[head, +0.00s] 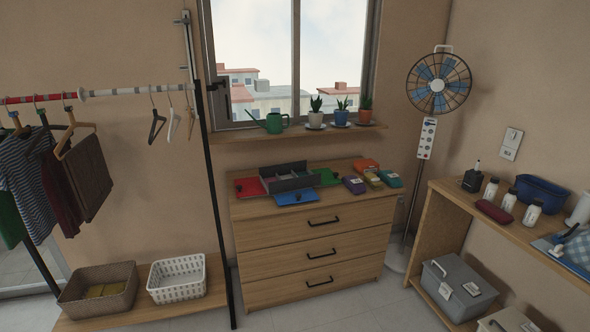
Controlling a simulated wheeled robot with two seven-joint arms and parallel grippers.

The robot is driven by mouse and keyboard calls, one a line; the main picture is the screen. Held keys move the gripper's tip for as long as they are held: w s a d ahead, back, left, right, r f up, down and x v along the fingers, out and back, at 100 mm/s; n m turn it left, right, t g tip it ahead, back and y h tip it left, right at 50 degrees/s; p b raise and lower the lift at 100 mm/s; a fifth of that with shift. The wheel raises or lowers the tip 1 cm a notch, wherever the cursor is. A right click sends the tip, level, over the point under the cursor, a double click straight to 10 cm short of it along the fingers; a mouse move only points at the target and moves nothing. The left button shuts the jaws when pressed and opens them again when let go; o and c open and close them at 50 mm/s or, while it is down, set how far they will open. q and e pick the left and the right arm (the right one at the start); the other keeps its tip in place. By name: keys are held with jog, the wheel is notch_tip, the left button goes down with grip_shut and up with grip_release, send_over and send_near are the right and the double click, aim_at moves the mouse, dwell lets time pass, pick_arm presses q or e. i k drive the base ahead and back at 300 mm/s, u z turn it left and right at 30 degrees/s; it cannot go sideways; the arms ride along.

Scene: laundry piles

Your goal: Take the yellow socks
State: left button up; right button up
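No clearly recognisable yellow socks show. A yellowish folded thing (105,290) lies in the brown wicker basket (75,304) at the lower left; I cannot tell whether it is socks. A small yellowish packet (373,180) sits on the wooden dresser (318,222), among purple (354,185), orange (366,166) and teal (390,180) packets; what they are is too small to tell. Neither of my grippers is in view.
A grey divided box (287,178) stands on the dresser among red, blue and green flat pieces. A white basket (177,279) is beside the wicker one. A clothes rack stands left, a fan (439,84) behind, and a cluttered wooden table (515,222) right. Floor ahead shows clear.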

aim_at(374, 182)
jog(key=z, duration=0.6)
jog(key=i, duration=2.35)
jog(key=u, duration=2.7)
jog(key=k, duration=0.6)
